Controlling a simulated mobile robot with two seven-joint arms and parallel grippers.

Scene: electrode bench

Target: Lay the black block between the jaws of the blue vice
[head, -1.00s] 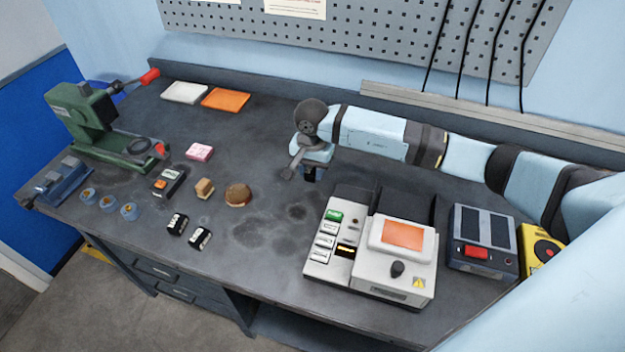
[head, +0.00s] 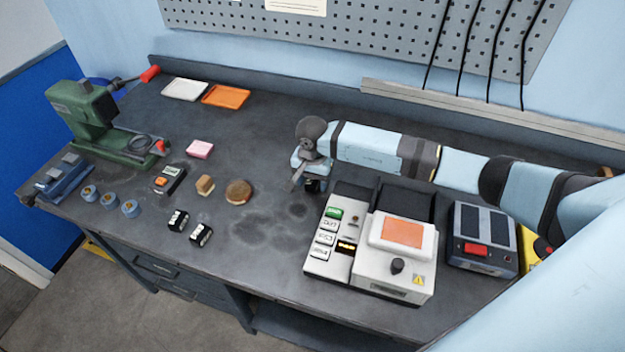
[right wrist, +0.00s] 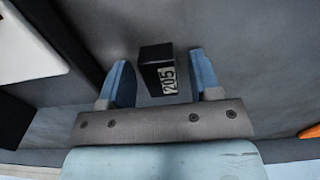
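The blue vice (head: 66,180) stands at the bench's left front corner, its grey-topped jaws apart. My right gripper (right wrist: 162,78) is open, with its two blue fingers spread. The black block (right wrist: 157,72), with a "205" label on one face, shows between the fingers with a gap on each side. In the head view my right gripper (head: 312,178) points down over the middle of the bench, and a dark patch of the block shows under it, mostly hidden by the wrist. My left gripper is not in view.
A green press (head: 95,120) stands behind the vice. A white instrument (head: 395,262) stands right of the gripper.

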